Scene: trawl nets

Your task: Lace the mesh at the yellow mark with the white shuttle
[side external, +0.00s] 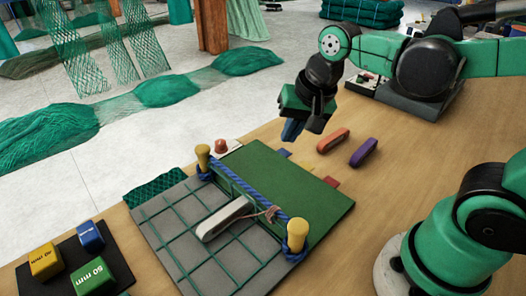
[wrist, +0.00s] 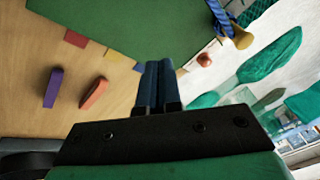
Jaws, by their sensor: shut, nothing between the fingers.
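The white shuttle (side external: 226,217) lies on the green mesh (side external: 185,234) over a grey panel, just in front of the blue rope, in the side view. Brownish twine (side external: 268,213) shows at its right end, by the rope. My gripper (side external: 291,131) is above the far side of the table, away from the mesh and shuttle. Its blue fingers (wrist: 158,84) are together and empty in the wrist view. I cannot make out a yellow mark on the mesh itself.
Two yellow posts (side external: 203,157) (side external: 298,238) hold the blue rope (side external: 245,187) beside the green board (side external: 300,192). An orange shuttle (side external: 333,140) and a purple shuttle (side external: 364,152) lie beyond. Coloured blocks (side external: 92,277) stand at lower left. Bare table lies right of the board.

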